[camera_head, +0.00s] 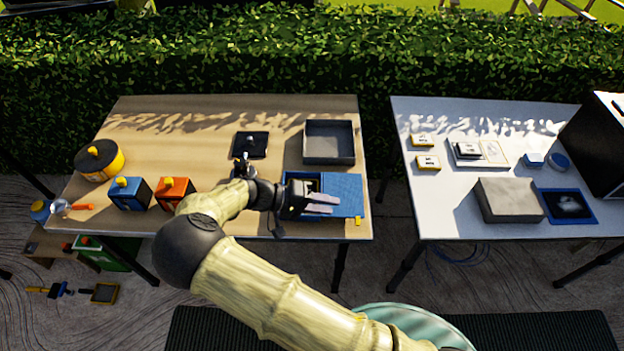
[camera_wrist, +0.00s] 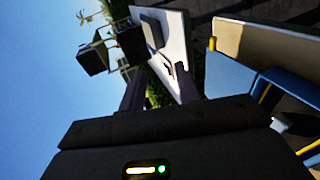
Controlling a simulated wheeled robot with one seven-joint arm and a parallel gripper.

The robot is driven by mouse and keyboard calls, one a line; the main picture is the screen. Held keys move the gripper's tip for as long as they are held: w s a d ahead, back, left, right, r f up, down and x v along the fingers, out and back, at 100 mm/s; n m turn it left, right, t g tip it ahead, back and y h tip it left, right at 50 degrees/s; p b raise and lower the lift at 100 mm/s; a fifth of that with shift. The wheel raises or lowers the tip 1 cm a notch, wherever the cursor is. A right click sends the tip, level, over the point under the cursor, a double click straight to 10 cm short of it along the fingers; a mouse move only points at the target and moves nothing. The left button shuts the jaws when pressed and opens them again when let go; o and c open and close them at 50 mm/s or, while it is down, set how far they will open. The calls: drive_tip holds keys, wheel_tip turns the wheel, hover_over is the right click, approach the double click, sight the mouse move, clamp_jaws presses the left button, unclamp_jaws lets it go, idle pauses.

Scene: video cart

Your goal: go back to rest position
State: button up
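My gripper (camera_head: 324,203) is over the front right part of the wooden table (camera_head: 215,210), just above a blue box with a blue lid or panel (camera_head: 345,186). Its two pale fingers point right in the head view and stand apart with nothing between them. In the wrist view the two dark fingers of my gripper (camera_wrist: 160,82) also stand apart. My gripper and wrist hide part of the blue box, and I cannot tell whether they touch it.
A grey tray (camera_head: 329,160), a black square plate (camera_head: 251,145), orange (camera_head: 172,190) and blue (camera_head: 130,193) boxes and a yellow-black round container (camera_head: 100,160) stand on the wooden table. The white table (camera_head: 440,205) stands right, across a gap. A hedge (camera_head: 220,65) runs behind.

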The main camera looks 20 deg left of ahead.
drive_tip(key=d+r+m+g+y, duration=0.25)
drive_tip(key=d+g+y, duration=0.4)
drive_tip(key=d, duration=0.75)
drive_tip(key=s+d+r+m+t+y, duration=0.1)
drive_tip(key=s+d+r+t+y, duration=0.3)
drive_tip(key=d+r, duration=0.8)
drive_tip(key=s+y, duration=0.2)
drive_tip(key=shift+s+d, duration=0.25)
drive_tip(key=shift+s, duration=0.1)
drive_tip(key=shift+o, duration=0.2)
